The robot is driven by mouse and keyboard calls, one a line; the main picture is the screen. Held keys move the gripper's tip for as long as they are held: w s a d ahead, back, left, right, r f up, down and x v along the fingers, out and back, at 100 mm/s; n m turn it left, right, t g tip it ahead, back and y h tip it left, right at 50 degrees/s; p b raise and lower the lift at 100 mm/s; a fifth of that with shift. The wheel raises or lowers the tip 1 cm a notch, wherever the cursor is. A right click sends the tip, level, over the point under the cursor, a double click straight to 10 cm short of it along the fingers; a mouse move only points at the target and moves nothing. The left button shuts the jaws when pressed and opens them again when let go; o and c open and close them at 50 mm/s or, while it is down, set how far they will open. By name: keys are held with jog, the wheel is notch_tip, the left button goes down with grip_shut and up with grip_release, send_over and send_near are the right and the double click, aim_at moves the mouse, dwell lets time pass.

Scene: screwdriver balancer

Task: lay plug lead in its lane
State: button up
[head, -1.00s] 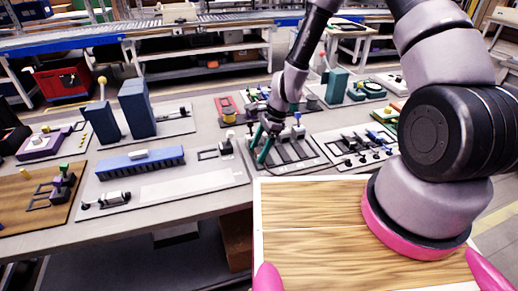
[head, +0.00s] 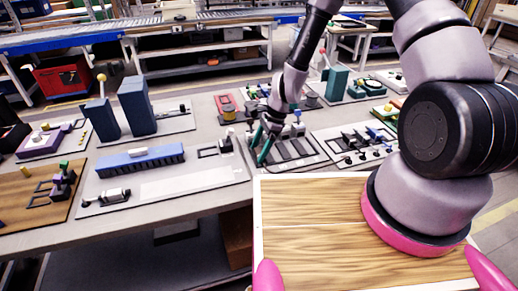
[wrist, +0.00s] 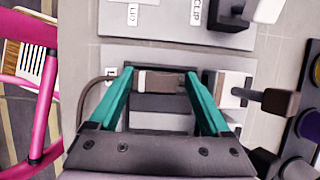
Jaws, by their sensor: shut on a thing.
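My gripper (wrist: 162,85) points down over a grey board of lanes, its teal fingers shut on a brown plug (wrist: 160,82). A thin brown lead (wrist: 86,92) runs from the plug's left side and curves toward me. A dark-edged lane (wrist: 160,122) lies beneath and in front of the plug; I cannot tell whether the plug touches its floor. In the head view my gripper (head: 262,146) is at the left part of the lane board (head: 294,158), where the plug is too small to make out.
A block with a dark knob (wrist: 272,100) stands close right of the fingers. A labelled plate (wrist: 175,22) lies beyond. In the head view, a board with a blue comb-like block (head: 140,160) is to the left and another fixture board (head: 352,146) to the right.

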jog(key=o, duration=1.1)
jog(key=v, duration=1)
jog(key=shift+d+r, duration=0.2)
jog(key=shift+r, duration=0.15)
jog(key=shift+w, duration=0.1)
